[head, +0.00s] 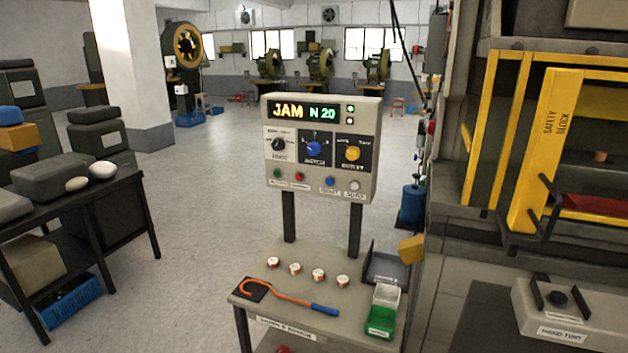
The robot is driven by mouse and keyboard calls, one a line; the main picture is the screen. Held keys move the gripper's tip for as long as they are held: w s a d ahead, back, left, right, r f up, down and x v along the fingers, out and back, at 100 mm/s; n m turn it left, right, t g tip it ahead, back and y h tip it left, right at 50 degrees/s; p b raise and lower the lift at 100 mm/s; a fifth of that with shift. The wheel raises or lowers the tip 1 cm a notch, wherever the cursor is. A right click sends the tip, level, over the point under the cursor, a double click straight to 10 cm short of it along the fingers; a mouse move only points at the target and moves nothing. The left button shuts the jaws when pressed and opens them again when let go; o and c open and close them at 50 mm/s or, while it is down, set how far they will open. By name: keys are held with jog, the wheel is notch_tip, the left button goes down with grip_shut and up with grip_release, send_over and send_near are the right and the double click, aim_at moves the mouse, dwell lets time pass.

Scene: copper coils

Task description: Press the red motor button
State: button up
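A grey control panel (321,148) stands on two dark posts at the back of a small cart. A small red button (299,176) is in its lower row, between a green button (277,174) on its left and a blue button (330,181) on its right. The label under the red button is too small to read. Another red round thing (283,350) shows at the bottom edge, low on the cart, mostly cut off. My gripper is not in view, and nothing touches the panel.
The cart top (300,258) holds an orange hook tool (285,294), several small white-and-red pieces and a green-white bin (383,312). A yellow-framed press (545,150) stands at right. A dark bench (122,215) stands at left. Floor between bench and cart is clear.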

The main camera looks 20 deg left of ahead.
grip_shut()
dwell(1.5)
